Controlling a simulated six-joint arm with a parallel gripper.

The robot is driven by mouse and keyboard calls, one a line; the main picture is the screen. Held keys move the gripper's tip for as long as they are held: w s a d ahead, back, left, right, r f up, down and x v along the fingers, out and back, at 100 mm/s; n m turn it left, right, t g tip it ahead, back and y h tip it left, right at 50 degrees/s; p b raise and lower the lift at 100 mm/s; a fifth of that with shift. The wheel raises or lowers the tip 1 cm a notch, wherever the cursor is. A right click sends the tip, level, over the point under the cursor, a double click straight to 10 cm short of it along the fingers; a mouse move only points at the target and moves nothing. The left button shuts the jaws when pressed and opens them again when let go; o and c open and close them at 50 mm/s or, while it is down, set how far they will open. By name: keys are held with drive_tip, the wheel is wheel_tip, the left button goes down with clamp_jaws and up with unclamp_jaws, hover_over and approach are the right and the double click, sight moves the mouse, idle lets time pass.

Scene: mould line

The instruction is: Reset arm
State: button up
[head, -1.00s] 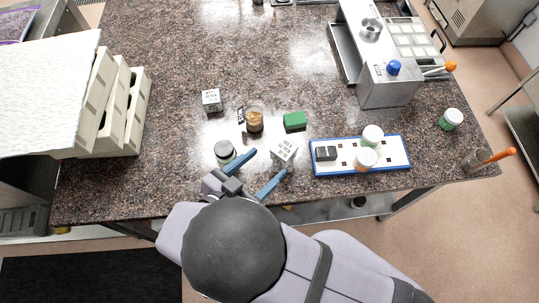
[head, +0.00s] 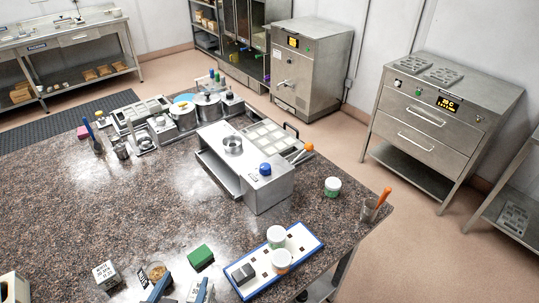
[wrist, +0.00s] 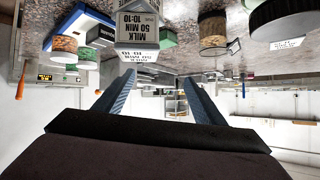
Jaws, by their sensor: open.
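My gripper (head: 186,284) shows at the bottom edge of the head view as two blue fingers, spread apart. In the wrist view my gripper (wrist: 159,79) is open, with nothing held between its fingers. A white block with printed letters (head: 196,293) lies by the fingers, cut off by the frame's bottom edge. The wrist view, which looks upside down, shows a white block lettered "MILK 50 MIN 10-10" (wrist: 138,24) beyond the fingertips. The rest of my arm is out of the head view.
Near the gripper stand a jar of brown grains (head: 157,270), a green block (head: 200,257) and another white block (head: 106,274). A blue-edged tray (head: 309,240) with two white jars lies right. A metal machine (head: 268,190) stands behind. The counter's left middle (head: 90,215) is clear.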

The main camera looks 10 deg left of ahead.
drive_tip(key=w+d+r+g+y, duration=0.1)
drive_tip(key=w+d, duration=0.1)
drive_tip(key=w, duration=0.5)
drive_tip(key=w+d+r+g+y, duration=0.1)
drive_tip(key=w+d, duration=0.1)
drive_tip(key=w, duration=0.4)
drive_tip(key=w+d+g, duration=0.3)
drive_tip(key=w+d, duration=0.1)
drive_tip(key=d, duration=0.9)
drive_tip(key=s+d+f+g+h, duration=0.15)
drive_tip(key=s+d, duration=0.25)
drive_tip(key=d, duration=0.7)
drive_tip(key=s+d+g+h, duration=0.25)
drive_tip(key=s+d, duration=0.25)
drive_tip(key=d, duration=0.6)
drive_tip(key=s+g+b, duration=0.1)
drive_tip(key=s+g, duration=0.2)
drive_tip(key=s, duration=0.4)
drive_tip(key=shift+d+r+y+b, duration=0.2)
drive_tip(key=shift+y+b, duration=0.1)
drive_tip(key=shift+b, duration=0.1)
